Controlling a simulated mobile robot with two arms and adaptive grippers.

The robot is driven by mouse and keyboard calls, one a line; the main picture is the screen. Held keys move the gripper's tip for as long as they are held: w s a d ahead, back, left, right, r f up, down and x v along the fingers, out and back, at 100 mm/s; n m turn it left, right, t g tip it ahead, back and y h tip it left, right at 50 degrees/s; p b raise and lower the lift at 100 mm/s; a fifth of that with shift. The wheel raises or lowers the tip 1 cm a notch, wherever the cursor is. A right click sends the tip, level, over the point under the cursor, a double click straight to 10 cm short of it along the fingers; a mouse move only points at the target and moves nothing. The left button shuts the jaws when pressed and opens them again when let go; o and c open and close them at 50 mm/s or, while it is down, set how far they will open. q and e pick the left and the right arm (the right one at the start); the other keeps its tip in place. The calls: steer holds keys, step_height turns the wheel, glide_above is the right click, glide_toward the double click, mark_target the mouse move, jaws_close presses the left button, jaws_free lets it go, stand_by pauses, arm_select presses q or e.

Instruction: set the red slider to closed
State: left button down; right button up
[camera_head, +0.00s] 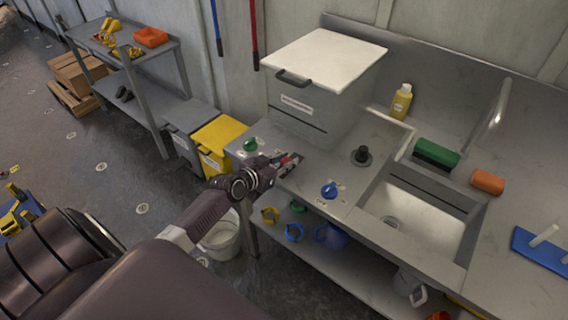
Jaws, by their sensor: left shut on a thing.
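The red slider (288,158) is a small red piece on the grey counter top, in front of the white-lidded box. It is mostly hidden by my left gripper (287,166), whose arm comes in from the lower left. The left gripper's fingers are closed around the red piece at counter height. I cannot tell the slider's position along its track, because the gripper covers the track and any marking. My right gripper is not in view.
A green knob (250,145), a blue knob (329,190) and a black knob (361,155) stand on the counter near the gripper. A grey box with a white lid (325,55) stands behind. The sink (415,205) is to the right.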

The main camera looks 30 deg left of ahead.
mark_target(295, 152)
arm_select(q)
steer(key=w+b, duration=0.1)
steer(key=w, duration=0.3)
steer(key=shift+w+d+f+b, duration=0.1)
steer(key=shift+w+d+b, duration=0.1)
steer(key=shift+b, duration=0.1)
steer(key=shift+w, duration=0.1)
steer(key=shift+r, duration=0.25)
steer(key=c, duration=2)
jaws_free()
steer(key=o, duration=0.4)
steer(key=shift+w+f, duration=0.15)
steer(key=v, duration=1.2)
